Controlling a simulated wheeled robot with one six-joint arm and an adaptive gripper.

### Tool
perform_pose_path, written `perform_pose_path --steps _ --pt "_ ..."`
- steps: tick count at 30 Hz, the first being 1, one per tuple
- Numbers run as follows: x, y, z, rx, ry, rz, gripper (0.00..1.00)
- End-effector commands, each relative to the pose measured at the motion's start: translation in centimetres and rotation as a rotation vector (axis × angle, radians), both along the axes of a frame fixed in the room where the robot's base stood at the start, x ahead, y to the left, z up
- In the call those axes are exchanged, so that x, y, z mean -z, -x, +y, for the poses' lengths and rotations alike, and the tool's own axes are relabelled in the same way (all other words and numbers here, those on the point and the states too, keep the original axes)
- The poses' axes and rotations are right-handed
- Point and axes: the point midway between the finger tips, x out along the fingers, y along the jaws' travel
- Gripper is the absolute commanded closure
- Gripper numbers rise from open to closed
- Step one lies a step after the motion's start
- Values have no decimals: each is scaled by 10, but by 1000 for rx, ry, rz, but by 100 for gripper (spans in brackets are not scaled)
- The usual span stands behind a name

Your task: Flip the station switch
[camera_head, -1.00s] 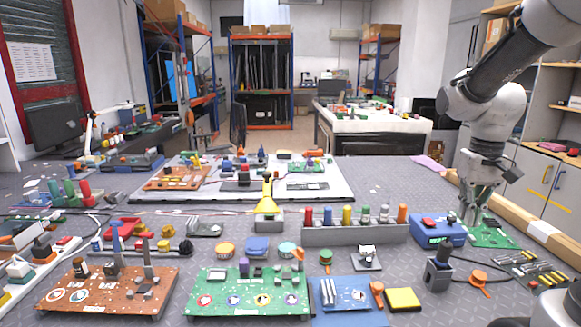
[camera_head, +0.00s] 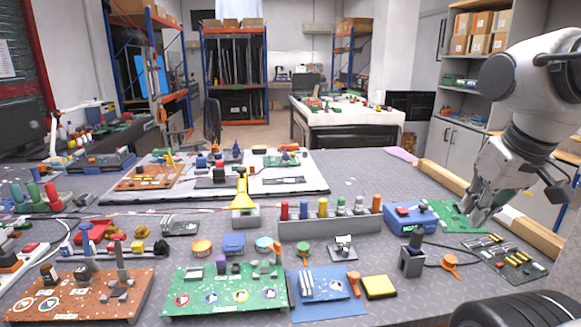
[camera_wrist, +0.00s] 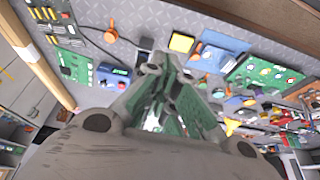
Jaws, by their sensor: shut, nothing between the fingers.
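The blue station (camera_head: 411,217) is a small box with a dark display and a small red part on top, which may be the switch. It stands on the grey table, right of the grey holder row. It also shows in the wrist view (camera_wrist: 112,76), left of my fingers. My gripper (camera_head: 470,217) is shut and empty, pointing down to the right of the station, over or beside a green circuit board (camera_head: 449,213). It is apart from the station. In the wrist view my gripper (camera_wrist: 168,72) fills the middle. The switch's position is too small to tell.
A dark iron stand (camera_head: 411,260) with a cable is in front of the station. The grey holder (camera_head: 329,226) with several coloured handles is left.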

Motion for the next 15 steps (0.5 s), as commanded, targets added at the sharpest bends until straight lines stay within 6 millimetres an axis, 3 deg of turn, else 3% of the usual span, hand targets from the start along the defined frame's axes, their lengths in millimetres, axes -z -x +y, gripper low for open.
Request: perform_pose_path --steps 8,13,15 --pt "5 0 -6 29 -1 24 100" --pt "31 -2 -23 99 1 156 100" --pt "43 -6 -39 125 29 220 100"
